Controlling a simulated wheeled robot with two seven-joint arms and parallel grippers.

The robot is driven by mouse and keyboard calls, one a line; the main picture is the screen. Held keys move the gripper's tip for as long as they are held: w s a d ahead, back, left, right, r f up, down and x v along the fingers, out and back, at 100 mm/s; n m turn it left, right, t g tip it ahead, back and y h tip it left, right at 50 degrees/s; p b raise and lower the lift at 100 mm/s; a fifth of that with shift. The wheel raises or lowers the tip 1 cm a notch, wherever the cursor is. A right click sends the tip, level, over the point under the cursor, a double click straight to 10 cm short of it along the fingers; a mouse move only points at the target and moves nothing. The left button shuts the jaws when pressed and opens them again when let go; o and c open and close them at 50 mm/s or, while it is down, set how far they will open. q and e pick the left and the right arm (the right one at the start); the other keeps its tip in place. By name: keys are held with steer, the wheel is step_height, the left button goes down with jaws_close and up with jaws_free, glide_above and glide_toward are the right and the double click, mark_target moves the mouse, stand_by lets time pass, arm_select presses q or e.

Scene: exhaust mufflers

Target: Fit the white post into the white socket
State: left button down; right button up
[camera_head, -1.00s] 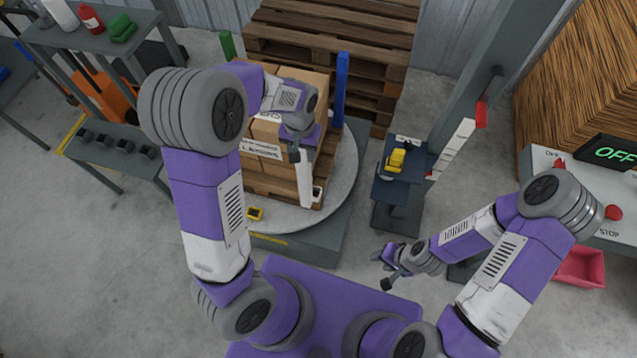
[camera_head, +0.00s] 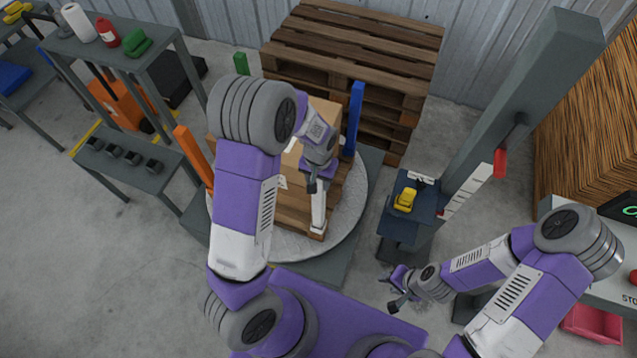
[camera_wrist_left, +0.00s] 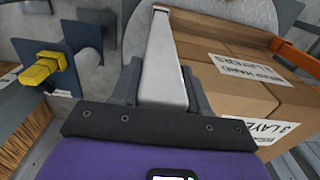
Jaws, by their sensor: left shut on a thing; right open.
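The white post (camera_head: 319,210) hangs down, close to upright, from my left gripper (camera_head: 314,179), which is shut on it. In the left wrist view the post (camera_wrist_left: 163,60) runs away from between the two dark fingers (camera_wrist_left: 163,92). Its lower end is at the near corner of the loaded pallet. The white socket is not clearly distinguishable there, and I cannot tell whether the post is in it, touching it or just above it. My right gripper (camera_head: 398,291) is open and empty, low in front of the small stand.
Cartons (camera_head: 326,113) sit on the pallet on a round turntable (camera_head: 351,204). A small stand with a yellow item (camera_head: 405,199) is to the right. Empty pallets (camera_head: 350,45) are behind.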

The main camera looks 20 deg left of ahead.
arm_select(q)
steer(key=shift+f, duration=0.85)
steer(key=c, duration=0.6)
jaws_free()
steer(key=shift+o, duration=0.2)
steer(key=shift+r, duration=0.2)
step_height(320, 180, up, 12)
steer(key=shift+f+p, duration=0.1)
steer(key=shift+p, duration=0.7)
